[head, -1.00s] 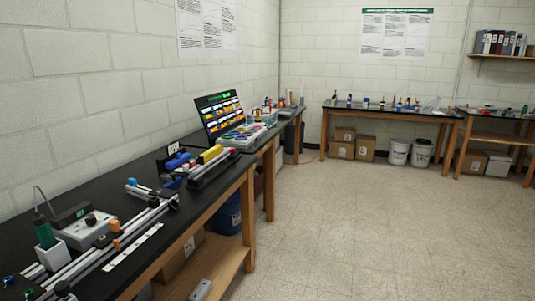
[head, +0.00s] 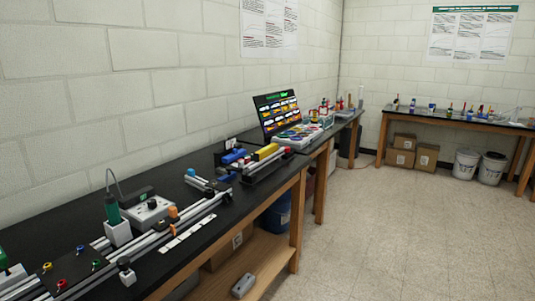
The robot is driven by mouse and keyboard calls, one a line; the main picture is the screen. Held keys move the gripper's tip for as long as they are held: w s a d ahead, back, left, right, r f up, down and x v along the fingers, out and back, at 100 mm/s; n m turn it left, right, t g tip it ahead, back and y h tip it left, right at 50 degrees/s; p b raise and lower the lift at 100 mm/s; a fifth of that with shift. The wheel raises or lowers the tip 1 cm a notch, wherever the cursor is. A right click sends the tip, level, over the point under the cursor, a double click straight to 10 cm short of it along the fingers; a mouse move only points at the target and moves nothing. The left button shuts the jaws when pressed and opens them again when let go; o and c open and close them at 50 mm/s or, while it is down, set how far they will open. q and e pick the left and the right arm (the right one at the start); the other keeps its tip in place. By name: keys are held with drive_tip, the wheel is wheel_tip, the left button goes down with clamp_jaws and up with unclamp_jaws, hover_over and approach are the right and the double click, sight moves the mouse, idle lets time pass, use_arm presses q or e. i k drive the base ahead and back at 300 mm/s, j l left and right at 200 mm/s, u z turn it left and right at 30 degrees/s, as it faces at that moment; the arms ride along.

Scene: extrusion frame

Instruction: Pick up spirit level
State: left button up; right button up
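A yellow bar (head: 265,152) lies on or against a dark and silver rail unit (head: 262,168) on the long black workbench along the left wall. It may be the spirit level, but it is too small to tell for sure. Neither of my grippers is in view.
A grey object (head: 243,285) lies on the lower shelf. The floor (head: 400,230) to the right is clear.

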sight(259, 155)
drive_tip(key=i+l, duration=0.35)
drive_tip(key=i, duration=0.3)
drive_tip(key=i+l+u, duration=0.15)
drive_tip(key=i+l, duration=0.25)
drive_tip(key=i, duration=0.25)
drive_tip(key=i+l, duration=0.45)
drive_tip(key=i, duration=0.15)
